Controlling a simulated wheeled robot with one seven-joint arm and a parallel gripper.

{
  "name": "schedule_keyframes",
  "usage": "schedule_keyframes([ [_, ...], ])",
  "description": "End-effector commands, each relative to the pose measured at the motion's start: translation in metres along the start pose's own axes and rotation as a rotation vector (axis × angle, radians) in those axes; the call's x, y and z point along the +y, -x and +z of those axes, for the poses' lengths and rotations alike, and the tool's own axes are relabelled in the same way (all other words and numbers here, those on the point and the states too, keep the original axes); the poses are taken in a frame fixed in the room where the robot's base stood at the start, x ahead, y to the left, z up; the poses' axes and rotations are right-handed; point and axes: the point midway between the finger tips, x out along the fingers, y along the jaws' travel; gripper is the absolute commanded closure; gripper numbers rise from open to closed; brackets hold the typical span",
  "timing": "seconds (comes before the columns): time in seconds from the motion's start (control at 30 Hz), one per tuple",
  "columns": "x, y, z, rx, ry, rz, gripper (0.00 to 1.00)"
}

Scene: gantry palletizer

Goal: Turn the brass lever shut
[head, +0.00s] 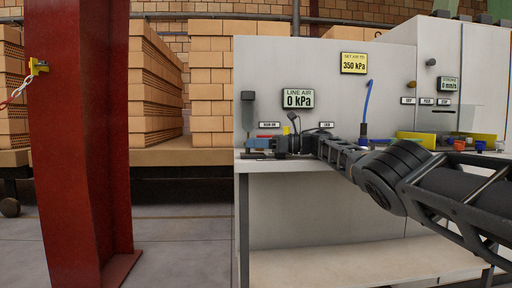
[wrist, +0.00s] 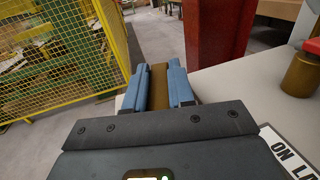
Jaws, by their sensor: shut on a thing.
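My gripper (wrist: 160,75) has two blue fingers, shut on a brown-brass bar that looks like the brass lever (wrist: 158,88). The lever runs lengthwise between the fingers in the wrist view, and its pivot end is hidden by the gripper body. In the head view my gripper (head: 263,145) is at the left end of the white bench, low over its top, and the lever is too small to make out there. A display (head: 298,99) above reads LINE AIR 0 kPa. A yellow sign (head: 353,63) reads SET AIR TO 350 kPa.
A grey upright fitting (head: 248,112) is on the panel close by. A red column (head: 82,130) stands left of the bench, and yellow mesh fencing (wrist: 55,55) is beyond it. Brick stacks (head: 209,85) are behind.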

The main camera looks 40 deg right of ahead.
Motion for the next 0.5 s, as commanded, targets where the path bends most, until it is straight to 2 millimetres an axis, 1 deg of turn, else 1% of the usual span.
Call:
schedule_keyframes([
  [0.03, 0.0008, -0.0035, 0.0108, -0.012, 0.009, 0.000, 1.00],
  [0.27, 0.0009, -0.0036, 0.0114, -0.012, 0.010, 0.000, 1.00],
  [0.3, 0.0009, -0.0035, 0.0115, -0.012, 0.010, 0.000, 0.76],
  [0.5, 0.0007, -0.0026, 0.0092, -0.009, 0.008, 0.000, 0.57],
])
